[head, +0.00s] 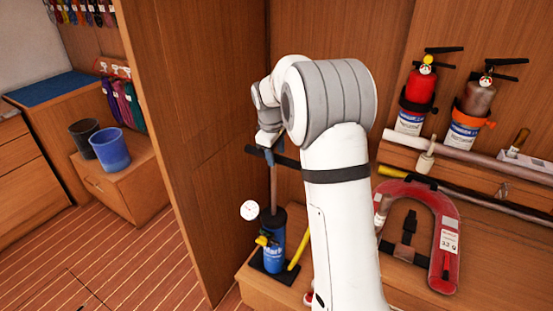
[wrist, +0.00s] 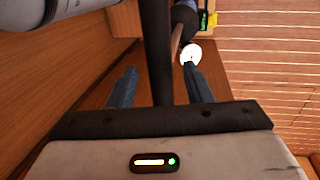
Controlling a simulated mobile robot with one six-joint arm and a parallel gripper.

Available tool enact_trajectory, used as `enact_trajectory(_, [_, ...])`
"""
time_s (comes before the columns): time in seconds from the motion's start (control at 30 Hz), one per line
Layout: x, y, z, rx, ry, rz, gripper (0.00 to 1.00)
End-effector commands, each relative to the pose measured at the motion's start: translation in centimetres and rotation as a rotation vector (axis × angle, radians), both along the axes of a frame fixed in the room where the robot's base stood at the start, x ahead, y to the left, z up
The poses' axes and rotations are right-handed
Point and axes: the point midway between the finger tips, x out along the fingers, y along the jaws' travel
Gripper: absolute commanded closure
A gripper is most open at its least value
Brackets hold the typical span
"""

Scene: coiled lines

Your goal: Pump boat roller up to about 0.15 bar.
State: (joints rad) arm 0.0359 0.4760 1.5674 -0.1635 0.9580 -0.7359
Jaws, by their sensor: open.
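A hand pump with a blue barrel (head: 274,258) stands upright on a black foot on the wooden bench. Its rod is drawn up, and its black T-handle (head: 287,160) is high above the barrel. My gripper (head: 268,146) is at the handle. In the wrist view the handle bar (wrist: 156,50) runs between the two open, blue-grey fingers of the gripper (wrist: 162,80), with gaps visible on both sides. A round white gauge (head: 250,210) sits beside the barrel; it also shows in the wrist view (wrist: 190,54). Its reading is too small to tell. I cannot make out the boat roller.
A yellow hose piece (head: 300,243) rises beside the pump. A red horseshoe float (head: 447,235) lies to the right, below two fire extinguishers (head: 421,90). A wooden partition (head: 190,130) stands close on the left. My arm hides part of the bench.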

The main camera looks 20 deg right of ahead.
Motion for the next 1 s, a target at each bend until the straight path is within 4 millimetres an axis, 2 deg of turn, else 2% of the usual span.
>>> enact_trajectory(0.1, [-0.2, 0.3, 2.2, 0.0, -0.006, 0.001, 0.54])
enact_trajectory(0.3, [-0.6, 0.7, 4.5, 0.0, -0.003, 0.0, 0.54])
enact_trajectory(0.77, [-1.1, 0.8, 5.2, 0.004, -0.004, -0.009, 0.55])
enact_trajectory(0.87, [-2.9, 1.1, 6.1, 0.017, -0.017, -0.046, 0.55])
enact_trajectory(0.97, [-6.1, 1.5, 7.5, 0.042, -0.037, -0.116, 0.55])
enact_trajectory(1.0, [-7.8, 1.7, 8.0, 0.054, -0.048, -0.152, 0.55])
